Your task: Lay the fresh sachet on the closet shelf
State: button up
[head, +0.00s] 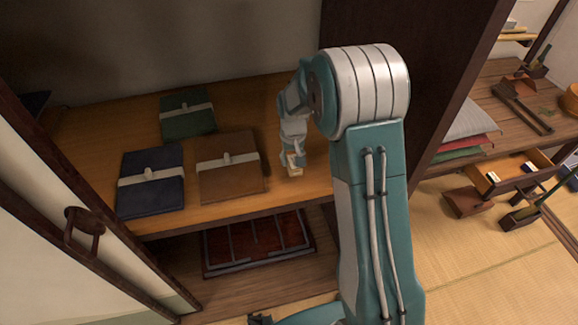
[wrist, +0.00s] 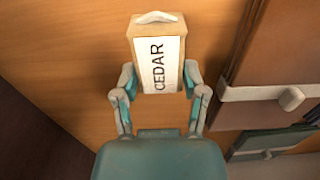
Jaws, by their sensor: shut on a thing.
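The sachet (wrist: 170,82) is a small tan packet with a white label reading CEDAR. My gripper (wrist: 160,78) is shut on it, one finger on each side. In the head view my gripper (head: 292,160) points down over the right part of the wooden closet shelf (head: 235,211), to the right of the brown folded bundle. The sachet (head: 295,171) shows as a small pale piece at the fingertips, low over the shelf. I cannot tell whether it touches the wood. My arm hides part of the shelf's right end.
Three flat banded bundles lie on the shelf: blue (head: 150,192), brown (head: 229,182) and green (head: 187,124). A sliding door (head: 60,215) with a handle stands at left. A dark panel (head: 440,80) bounds the right. An open drawer (head: 512,172) sits beyond it.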

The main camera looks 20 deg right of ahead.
aim_at(291, 166)
jog(key=f, duration=0.3)
jog(key=shift+w+a+f, duration=0.15)
jog(key=shift+a+f, duration=0.05)
jog(key=shift+f, duration=0.05)
jog(key=shift+a+f, duration=0.1)
jog(key=shift+f, duration=0.15)
jog(key=shift+a, duration=0.25)
jog(key=o, duration=0.8)
jog(key=shift+d, duration=0.2)
